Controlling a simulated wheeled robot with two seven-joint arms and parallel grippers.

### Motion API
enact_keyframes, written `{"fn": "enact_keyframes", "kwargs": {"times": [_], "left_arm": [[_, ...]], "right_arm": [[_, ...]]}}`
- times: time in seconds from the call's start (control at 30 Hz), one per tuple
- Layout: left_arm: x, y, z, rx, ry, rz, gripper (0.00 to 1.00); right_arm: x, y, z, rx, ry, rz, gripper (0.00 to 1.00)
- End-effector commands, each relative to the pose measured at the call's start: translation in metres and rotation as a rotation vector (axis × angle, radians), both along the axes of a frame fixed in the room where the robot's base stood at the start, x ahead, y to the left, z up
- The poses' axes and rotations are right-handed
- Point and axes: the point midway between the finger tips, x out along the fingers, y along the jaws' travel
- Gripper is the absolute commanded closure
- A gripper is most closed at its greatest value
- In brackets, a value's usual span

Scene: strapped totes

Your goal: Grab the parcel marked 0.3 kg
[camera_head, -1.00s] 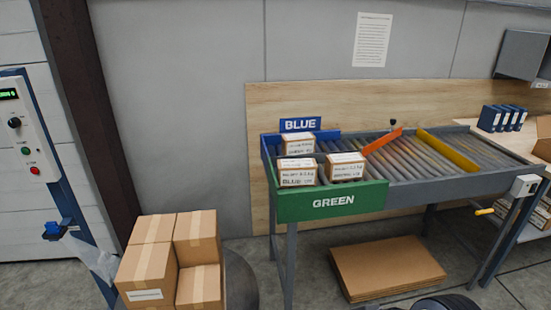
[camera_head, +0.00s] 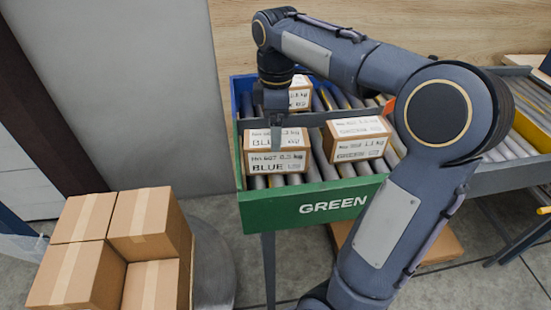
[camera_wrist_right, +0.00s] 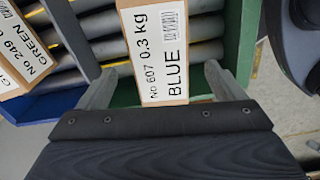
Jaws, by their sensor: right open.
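The parcel marked 0.3 kg (camera_head: 277,165) is a brown box with a white label reading BLUE. It sits at the front left of the roller conveyor, behind the green panel. It also shows in the right wrist view (camera_wrist_right: 155,50), its label reading No 607 0.3 kg BLUE. My right gripper (camera_head: 277,135) reaches down over it from above. In the wrist view its open fingers (camera_wrist_right: 160,85) stand either side of the parcel, with gaps showing; I cannot tell whether they touch it. My left gripper is not in view.
A second labelled parcel (camera_head: 357,138) sits just right of it and a third (camera_head: 300,93) behind it. The green end panel (camera_head: 310,205) bounds the conveyor in front. Stacked plain cartons (camera_head: 110,245) stand at the lower left.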

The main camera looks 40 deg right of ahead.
Motion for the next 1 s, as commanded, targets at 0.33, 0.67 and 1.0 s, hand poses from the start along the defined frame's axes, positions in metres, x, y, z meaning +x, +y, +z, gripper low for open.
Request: {"fn": "enact_keyframes", "kwargs": {"times": [0.33, 0.67, 1.0], "left_arm": [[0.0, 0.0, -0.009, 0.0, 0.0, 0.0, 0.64], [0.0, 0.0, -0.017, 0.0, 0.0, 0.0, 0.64], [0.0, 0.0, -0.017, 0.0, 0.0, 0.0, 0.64]], "right_arm": [[0.003, -0.004, -0.035, -0.013, 0.02, 0.034, 0.11], [-0.001, -0.003, -0.077, -0.012, 0.017, 0.033, 0.11], [-0.001, -0.003, -0.079, -0.011, 0.015, 0.032, 0.2]]}}
